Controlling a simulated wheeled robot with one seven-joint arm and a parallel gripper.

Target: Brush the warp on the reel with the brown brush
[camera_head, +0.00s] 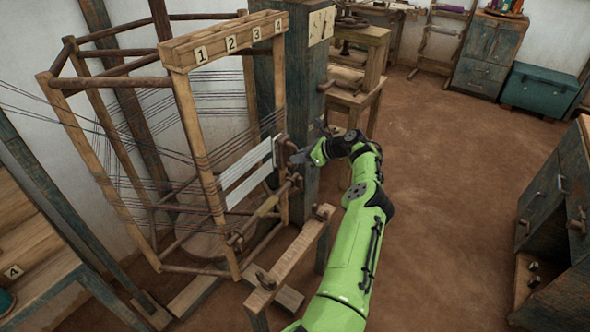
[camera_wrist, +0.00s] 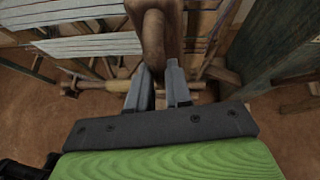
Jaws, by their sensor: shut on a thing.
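The reel (camera_head: 192,120) is a tall wooden frame at left in the head view, numbered 1 to 4 on its top board. Pale warp (camera_head: 246,172) stretches as a white band across its front; it also shows at upper left in the wrist view (camera_wrist: 85,47). My gripper (camera_head: 304,157) is at the band's right end, beside the reel's right post. In the wrist view, the fingers (camera_wrist: 158,88) are shut on a brown wooden piece, which looks like the brown brush (camera_wrist: 153,42). Its bristles, and whether they touch the warp, cannot be made out.
A dark post (camera_head: 300,110) stands close behind my gripper. A wooden stand (camera_head: 293,262) is below, left of my arm. Dark threads run left from the reel. A cabinet (camera_head: 560,215) is at right; the floor (camera_head: 455,170) between is clear.

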